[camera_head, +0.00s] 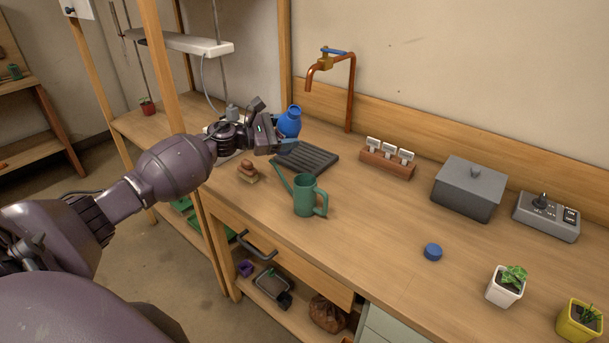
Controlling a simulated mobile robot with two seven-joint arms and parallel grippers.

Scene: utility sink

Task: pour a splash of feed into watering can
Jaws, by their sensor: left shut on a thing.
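My left gripper (268,136) is shut on a blue bottle (289,122), at the back left of the bench. The bottle is tilted a little and appears to be above the bench, near the dark ribbed mat. The green watering can (306,196) stands upright on the bench, in front of the bottle and to its right, with its spout toward the left. A blue cap (433,252) lies on the bench, to the right of the can. The inside of the can is not clear. My right gripper does not show.
The dark ribbed mat (304,159) lies behind the can, below a copper tap (332,75). A small stack of brown pieces (247,171) lies left of the can. A label rack (387,160), grey lidded box (469,188), control box (546,215) and potted plants (506,286) stand right.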

